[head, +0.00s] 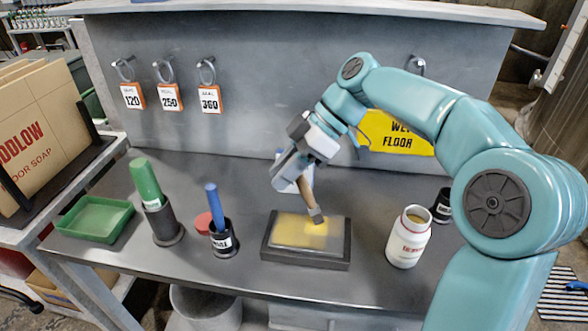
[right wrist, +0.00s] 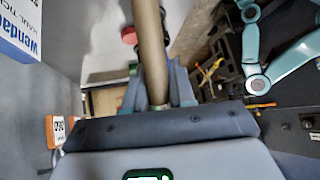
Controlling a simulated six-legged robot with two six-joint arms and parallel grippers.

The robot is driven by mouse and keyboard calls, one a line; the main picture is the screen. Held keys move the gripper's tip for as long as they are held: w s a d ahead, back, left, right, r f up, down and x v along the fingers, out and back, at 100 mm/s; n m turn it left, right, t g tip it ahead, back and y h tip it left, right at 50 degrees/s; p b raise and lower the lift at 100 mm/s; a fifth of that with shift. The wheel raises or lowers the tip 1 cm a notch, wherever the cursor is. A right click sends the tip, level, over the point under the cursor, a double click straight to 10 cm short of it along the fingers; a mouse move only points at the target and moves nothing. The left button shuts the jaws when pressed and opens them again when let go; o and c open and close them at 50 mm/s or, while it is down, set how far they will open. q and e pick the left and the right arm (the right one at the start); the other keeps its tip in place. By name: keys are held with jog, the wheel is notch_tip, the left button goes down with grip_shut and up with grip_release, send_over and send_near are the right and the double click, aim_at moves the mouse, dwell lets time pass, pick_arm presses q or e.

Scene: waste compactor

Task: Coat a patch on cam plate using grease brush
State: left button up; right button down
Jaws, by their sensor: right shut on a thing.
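The cam plate (head: 283,254) is a flat dark-framed block with a pale top, lying near the middle of the bench's front edge. A yellow coating covers part of its top. My right gripper (head: 298,183) is shut on the grease brush (head: 309,198) above the plate. The brush is tilted, with its wooden handle up and its bristle end at the yellow patch; contact is hard to confirm. The handle (right wrist: 149,45) also runs between the jaws in the right wrist view. My left gripper is not in view.
Left of the plate stand a dark cup (head: 223,240) with a blue handle, a dark holder (head: 163,224) with a green handle, and a green tray (head: 94,219). A small dark cup (head: 442,206) stands behind the jar. A panel with hanging tags (head: 210,99) closes the back.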

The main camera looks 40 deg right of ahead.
jog(key=w+a+p, duration=0.2)
jog(key=w+a, duration=0.4)
jog(key=w, duration=0.1)
dwell(0.8)
jog(key=shift+r+p, duration=2.35)
jog(key=shift+r, duration=0.6)
jog(key=shift+w+r, duration=0.1)
notch_tip(320, 180, up, 3)
jog(key=shift+f+p, duration=0.1)
jog(key=shift+p, duration=1.1)
